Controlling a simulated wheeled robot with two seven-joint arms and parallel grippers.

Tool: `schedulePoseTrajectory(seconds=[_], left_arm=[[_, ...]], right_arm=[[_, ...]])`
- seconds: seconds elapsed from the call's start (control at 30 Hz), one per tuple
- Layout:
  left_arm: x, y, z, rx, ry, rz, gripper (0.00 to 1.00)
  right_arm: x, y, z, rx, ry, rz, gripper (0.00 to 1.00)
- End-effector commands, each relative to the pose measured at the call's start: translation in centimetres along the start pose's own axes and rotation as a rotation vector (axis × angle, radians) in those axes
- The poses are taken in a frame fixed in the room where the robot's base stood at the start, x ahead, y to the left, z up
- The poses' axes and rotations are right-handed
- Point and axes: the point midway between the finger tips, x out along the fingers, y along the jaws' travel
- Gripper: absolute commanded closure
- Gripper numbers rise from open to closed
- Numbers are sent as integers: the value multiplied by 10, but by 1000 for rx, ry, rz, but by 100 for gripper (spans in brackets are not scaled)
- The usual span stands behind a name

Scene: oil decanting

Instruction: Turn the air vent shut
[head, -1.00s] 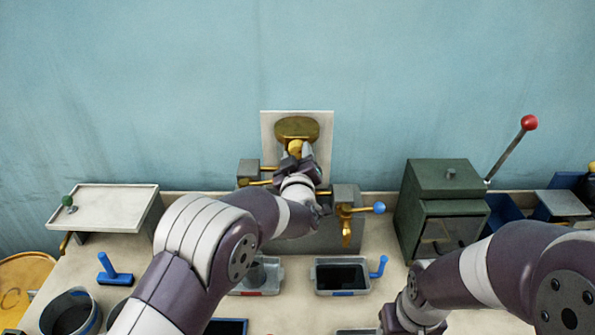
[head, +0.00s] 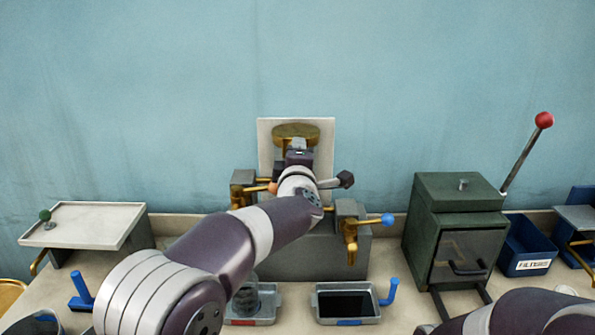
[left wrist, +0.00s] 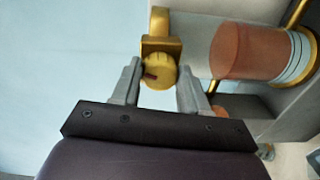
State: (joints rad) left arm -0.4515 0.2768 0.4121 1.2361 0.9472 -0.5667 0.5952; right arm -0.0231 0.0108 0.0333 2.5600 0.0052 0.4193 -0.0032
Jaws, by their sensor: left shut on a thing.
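A brass tap with a blue knob (head: 387,220) is right of my left wrist. Below are a tray of dark liquid (head: 318,300) and a second tray (head: 233,312). A green box (head: 455,190) with a red-knobbed lever stands right. An orange cylinder (left wrist: 248,52) is close right of the vent.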

Motion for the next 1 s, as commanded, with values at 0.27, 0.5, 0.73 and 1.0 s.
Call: schedulePoseTrajectory(seconds=[0.27, 0.5, 0.73, 1.0], left_arm=[[0, -4, 0, -188, 1, -3, 87], [0, -4, 0, -283, 0, -5, 87], [0, -3, 0, -318, 1, -6, 87], [0, -3, 0, -323, 1, -7, 87]], right_arm=[[22, 0, 3, 0, 0, 0, 42], [30, 0, 4, 0, 0, 0, 42], [32, 0, 4, 0, 0, 0, 42], [32, 0, 4, 0, 0, 0, 42]])
